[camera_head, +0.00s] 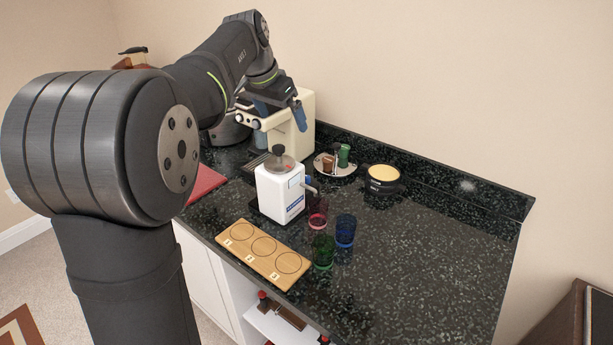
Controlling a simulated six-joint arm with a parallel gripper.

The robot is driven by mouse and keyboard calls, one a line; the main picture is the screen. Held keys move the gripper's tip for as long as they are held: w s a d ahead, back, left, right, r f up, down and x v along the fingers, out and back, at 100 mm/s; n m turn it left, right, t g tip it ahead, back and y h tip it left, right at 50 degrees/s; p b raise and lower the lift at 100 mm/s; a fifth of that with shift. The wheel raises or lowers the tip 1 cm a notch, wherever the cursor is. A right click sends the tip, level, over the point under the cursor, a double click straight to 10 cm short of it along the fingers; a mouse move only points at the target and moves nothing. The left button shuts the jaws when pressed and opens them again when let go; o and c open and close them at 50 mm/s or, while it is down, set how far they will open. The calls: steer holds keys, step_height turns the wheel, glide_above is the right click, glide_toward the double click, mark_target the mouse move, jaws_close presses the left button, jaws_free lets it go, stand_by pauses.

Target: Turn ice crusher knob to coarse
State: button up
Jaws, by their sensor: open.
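The white ice crusher (275,193) stands upright on the dark speckled counter, with a dark lid (280,163) topped by a round dark knob (278,150). A grey crank or lever (311,187) sticks out on its right side, and a small blue label shows low on its front. I cannot read any coarse or fine marking or the knob's setting. My gripper (282,118) is open and empty, its blue fingers apart. In the picture it is above the ice crusher, in front of the cream machine, touching nothing that I can make out.
A cream coffee machine (305,135) stands behind. A plate (345,168) with small containers and a dark round tub (383,180) are right of it. Red (317,214), blue (345,231) and green (322,253) glasses stand near a numbered wooden board (262,254). The counter's right side is clear.

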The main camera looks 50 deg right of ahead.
steer(key=shift+a+r, duration=0.2)
steer(key=shift+r, duration=0.2)
